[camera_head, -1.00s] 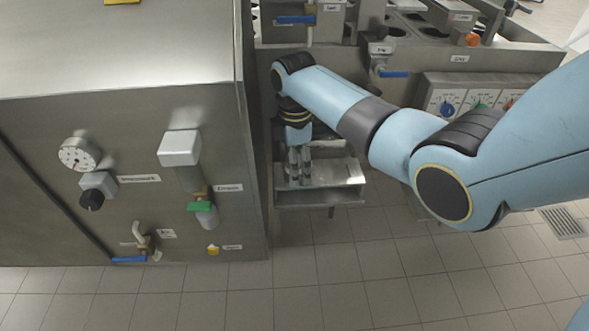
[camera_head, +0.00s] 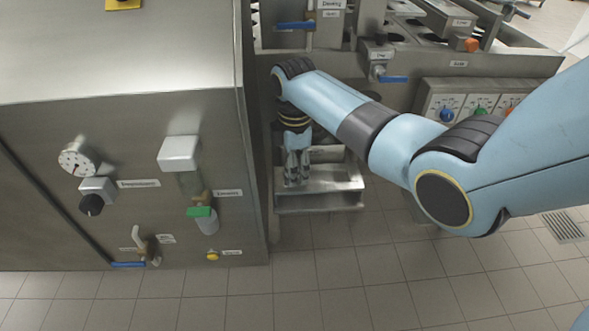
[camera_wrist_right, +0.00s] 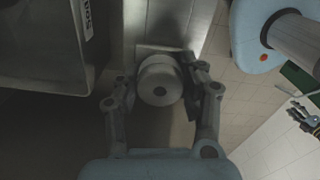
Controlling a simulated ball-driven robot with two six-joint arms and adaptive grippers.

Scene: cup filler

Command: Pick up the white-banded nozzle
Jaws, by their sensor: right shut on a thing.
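My right gripper (camera_head: 297,180) points down over a small metal tray (camera_head: 335,200) beside the large steel cabinet. In the right wrist view my right gripper (camera_wrist_right: 163,92) has a finger on each side of a pale, round nozzle (camera_wrist_right: 159,72) with a small dark hole in its end, and is shut on it. In the head view the nozzle is hidden by the fingers, and I cannot tell whether it touches the tray. A white band cannot be made out clearly in the dim wrist view.
The steel cabinet (camera_head: 120,230) with a gauge (camera_head: 78,157) and valves stands close to the left of my gripper. A machine with blue-handled valves (camera_head: 392,79) and a knob panel (camera_head: 470,104) is behind my arm. Tiled floor (camera_head: 330,285) lies open in front.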

